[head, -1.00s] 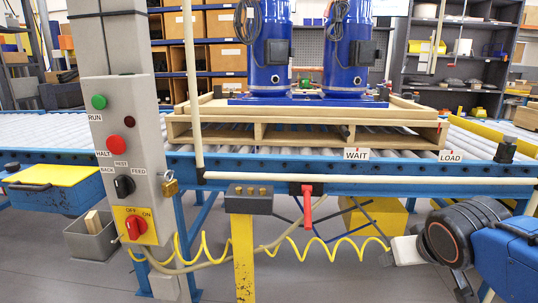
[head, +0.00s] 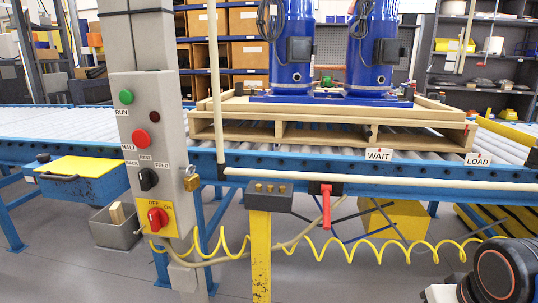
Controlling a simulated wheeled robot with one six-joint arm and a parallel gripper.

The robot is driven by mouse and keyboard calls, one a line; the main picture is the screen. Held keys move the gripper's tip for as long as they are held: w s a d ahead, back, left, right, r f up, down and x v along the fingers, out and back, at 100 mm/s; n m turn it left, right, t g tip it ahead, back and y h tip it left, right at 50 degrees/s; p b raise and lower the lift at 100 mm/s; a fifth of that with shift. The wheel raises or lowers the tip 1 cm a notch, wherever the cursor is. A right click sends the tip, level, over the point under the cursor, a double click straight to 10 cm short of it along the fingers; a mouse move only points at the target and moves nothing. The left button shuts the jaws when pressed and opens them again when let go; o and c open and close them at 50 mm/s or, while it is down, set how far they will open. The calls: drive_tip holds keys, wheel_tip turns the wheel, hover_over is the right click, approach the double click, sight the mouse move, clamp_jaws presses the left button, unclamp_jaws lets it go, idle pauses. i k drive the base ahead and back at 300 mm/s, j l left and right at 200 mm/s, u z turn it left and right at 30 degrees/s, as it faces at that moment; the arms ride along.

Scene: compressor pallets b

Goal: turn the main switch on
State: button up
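The main switch is a red rotary knob (head: 157,218) on a yellow plate (head: 157,232) marked OFF and ON, low on the grey control box (head: 150,110). I cannot tell clearly which mark the knob points to. Above it are a black BACK/REST/FEED selector (head: 148,179), a red HALT button (head: 141,138) and a green RUN button (head: 126,97). A brass padlock (head: 191,183) hangs at the box's right side. Part of my arm shows at the bottom right, well away from the switch. My gripper's fingers do not show.
A blue roller conveyor (head: 330,168) carries a wooden pallet (head: 345,135) with blue compressors (head: 292,60). A red lever (head: 326,205), a grey button block (head: 268,195) on a yellow post (head: 261,255) and a coiled yellow hose (head: 330,247) lie between my arm and the box.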

sight(158, 217)
drive_tip(key=u, duration=1.35)
